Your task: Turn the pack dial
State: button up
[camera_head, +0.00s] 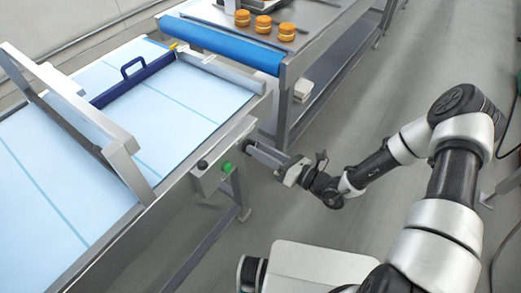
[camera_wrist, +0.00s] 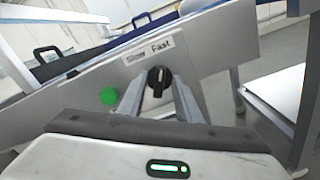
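The pack dial (camera_wrist: 158,78) is a black knob on a grey metal panel, under a label reading "Slow Fast". It stands between the two fingers of my gripper (camera_wrist: 160,92) in the wrist view, one finger on each side. The fingers look very near its sides; whether they press on it I cannot tell. In the head view my gripper (camera_head: 251,146) points left at the side of the light blue conveyor table (camera_head: 195,105), and the dial is hidden there.
A green button (camera_wrist: 108,96) sits left of the dial; it also shows in the head view (camera_head: 227,167) on a grey box. A blue bar with a handle (camera_head: 133,82) crosses the conveyor. Three orange-brown filled rounds (camera_head: 263,24) sit on another table behind. The floor right is open.

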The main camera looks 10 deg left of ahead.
jog(key=v, duration=1.7)
jog(key=shift+d, duration=0.2)
